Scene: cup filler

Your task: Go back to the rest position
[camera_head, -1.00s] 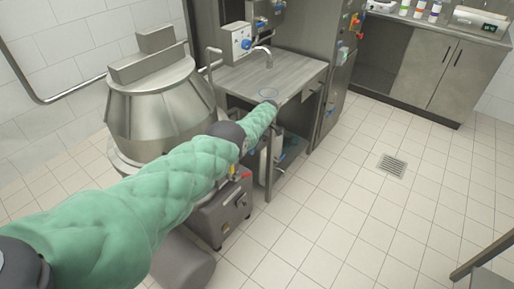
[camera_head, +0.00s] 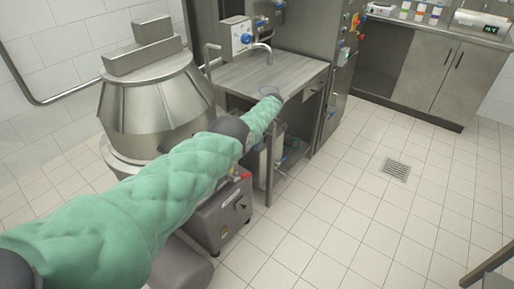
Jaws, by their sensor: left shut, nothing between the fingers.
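My left arm (camera_head: 170,185), in a green quilted sleeve, reaches from the lower left towards the steel table. My left gripper (camera_head: 271,92) is at its far end, small and dark, by the front edge of the steel table (camera_head: 232,76). It is shut with nothing held. Its fingers are hardly visible at this size. My right gripper is not in view.
A large steel cone-shaped vessel (camera_head: 153,98) stands left of my arm. A grey machine box (camera_head: 222,217) sits below the arm. A steel cabinet with bottles on top (camera_head: 440,75) stands at the back right. Tiled floor with a drain (camera_head: 396,170) is clear at right.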

